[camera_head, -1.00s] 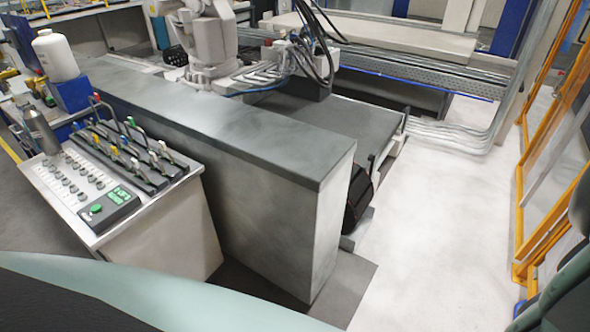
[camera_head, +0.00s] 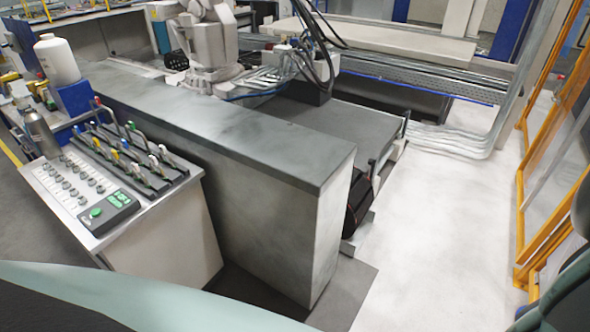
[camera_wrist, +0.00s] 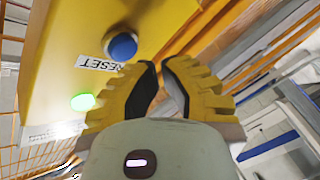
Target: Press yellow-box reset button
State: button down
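The yellow box (camera_wrist: 72,45) fills the upper left of the wrist view, seen close and at a tilt. On its face is a round blue button (camera_wrist: 122,46) beside a white label (camera_wrist: 97,63) reading RESET. A lit green button or lamp (camera_wrist: 82,102) is lower left on the same face. My gripper (camera_wrist: 159,66) has yellow ribbed fingers with dark inner pads. Its tips are close together with a narrow gap, and it holds nothing. The tips appear just below and right of the blue button; contact cannot be told. Neither box nor gripper shows in the head view.
In the head view, a control console (camera_head: 120,200) with levers and a green button stands left, beside a long grey-topped low wall (camera_head: 230,140). An orange-framed fence (camera_head: 525,200) is at right. Pale floor (camera_head: 440,230) between wall and fence is clear. Orange mesh (camera_wrist: 10,90) borders the wrist view's left.

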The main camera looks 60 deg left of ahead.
jog(key=a, duration=0.1)
jog(key=s+a, duration=0.1)
jog(key=a, duration=0.1)
jog(key=s+a, duration=0.1)
jog(key=shift+a+b, duration=0.3)
jog(key=shift+b, duration=0.1)
dwell(0.6)
